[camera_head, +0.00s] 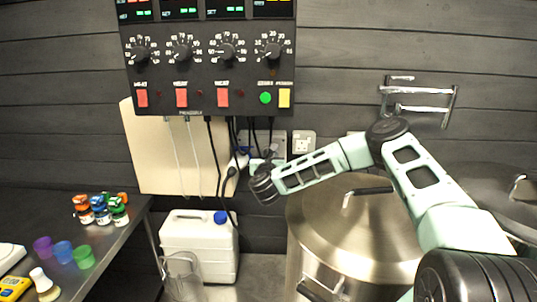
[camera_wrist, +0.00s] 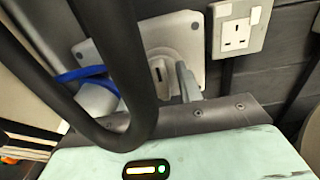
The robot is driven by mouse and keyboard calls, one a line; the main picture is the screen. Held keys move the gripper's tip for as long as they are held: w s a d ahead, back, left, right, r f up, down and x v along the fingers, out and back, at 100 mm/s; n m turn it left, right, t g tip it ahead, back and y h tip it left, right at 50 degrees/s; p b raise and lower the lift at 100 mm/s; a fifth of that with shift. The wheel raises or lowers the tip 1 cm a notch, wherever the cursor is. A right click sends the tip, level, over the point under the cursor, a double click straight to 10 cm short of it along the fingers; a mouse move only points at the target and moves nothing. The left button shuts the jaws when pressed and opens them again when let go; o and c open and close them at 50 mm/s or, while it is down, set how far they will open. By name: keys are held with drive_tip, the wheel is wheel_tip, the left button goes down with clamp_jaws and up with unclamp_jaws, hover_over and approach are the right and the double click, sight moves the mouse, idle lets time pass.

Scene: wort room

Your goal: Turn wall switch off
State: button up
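A pale wall plate (camera_wrist: 188,35) with a plug in it fills the upper middle of the wrist view. In the head view this plate (camera_head: 277,137) shows only in part behind the end of my arm. A single white socket (camera_wrist: 240,27) with a small rocker switch is to its right; it also shows in the head view (camera_head: 303,143). I cannot tell which switch the task means, nor its position. My gripper (camera_head: 262,163) is close to the plugged plate. Its fingers are hard to tell from the plugs, so its opening and any contact are unclear.
Black cables hang from the control panel (camera_head: 210,60) near my gripper, and a thick black loop (camera_wrist: 130,70) crosses the wrist view. A large steel kettle (camera_head: 350,225) stands below my arm. A white jerrycan (camera_head: 198,245) and a table (camera_head: 125,228) with small bottles are at left.

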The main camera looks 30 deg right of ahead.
drive_tip(key=shift+c, duration=0.2)
clamp_jaws()
drive_tip(key=shift+n+b, duration=0.4)
drive_tip(key=n+b, duration=0.3)
drive_tip(key=shift+w+a+f+n, duration=0.15)
drive_tip(key=shift+w+a+n, duration=0.1)
drive_tip(key=shift+n, duration=0.15)
drive_tip(key=n+b, duration=0.1)
drive_tip(key=n, duration=0.1)
drive_tip(key=n+b, duration=0.2)
drive_tip(key=shift+a+f, duration=0.15)
drive_tip(key=shift+a, duration=0.05)
drive_tip(key=n+b, duration=0.1)
drive_tip(key=n, duration=0.1)
drive_tip(key=n+b, duration=0.2)
drive_tip(key=n, duration=0.1)
drive_tip(key=shift+w+a+f, duration=0.15)
drive_tip(key=shift+f, duration=0.05)
drive_tip(key=n+b, duration=0.3)
drive_tip(key=n, duration=0.1)
drive_tip(key=shift+f, duration=0.15)
drive_tip(key=shift+n, duration=0.3)
